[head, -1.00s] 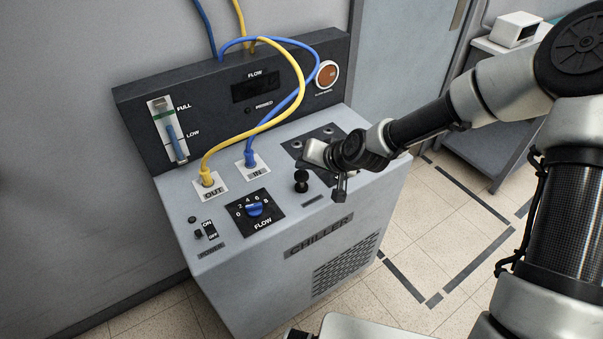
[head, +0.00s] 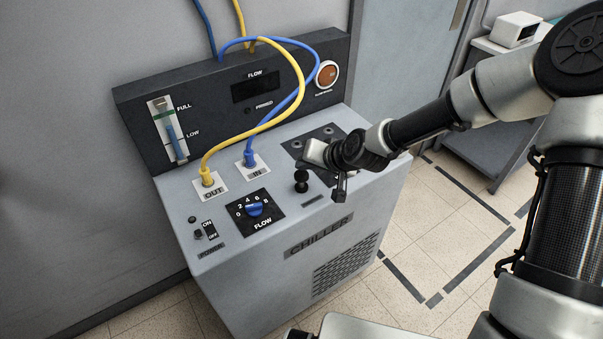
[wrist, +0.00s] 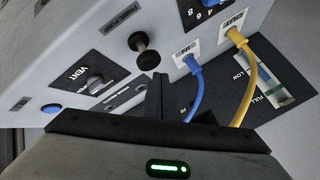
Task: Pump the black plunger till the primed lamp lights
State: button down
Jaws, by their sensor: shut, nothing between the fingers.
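The black plunger (head: 301,182) stands up from the chiller's sloping top, to the right of the flow dial. It also shows in the wrist view (wrist: 139,42), with its round knob and collar clear. My gripper (head: 340,195) is to the right of the plunger in the head view. Its fingers (wrist: 157,84) are shut and empty, and their tips show close to the plunger's collar in the wrist view; I cannot tell whether they touch. The primed lamp (head: 247,110) on the back panel is dark.
The yellow hose (head: 290,62) and the blue hose (head: 293,105) arch over the chiller top into the OUT and IN ports. The flow dial (head: 255,209) and power switch (head: 210,230) are to the left. A vent knob (wrist: 95,82) is near my fingers.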

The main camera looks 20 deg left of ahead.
aim_at(302, 174)
jog(key=shift+f, duration=0.15)
jog(key=shift+f+b, duration=0.25)
jog(key=shift+b, duration=0.2)
jog(key=shift+f+b, duration=1.35)
jog(key=shift+f, duration=0.25)
dwell(1.0)
jog(key=shift+r, duration=0.2)
jog(key=shift+r+p, duration=1.35)
jog(key=shift+r, duration=0.45)
notch_tip(302, 174, up, 5)
jog(key=p, duration=0.3)
jog(key=shift+d, duration=0.1)
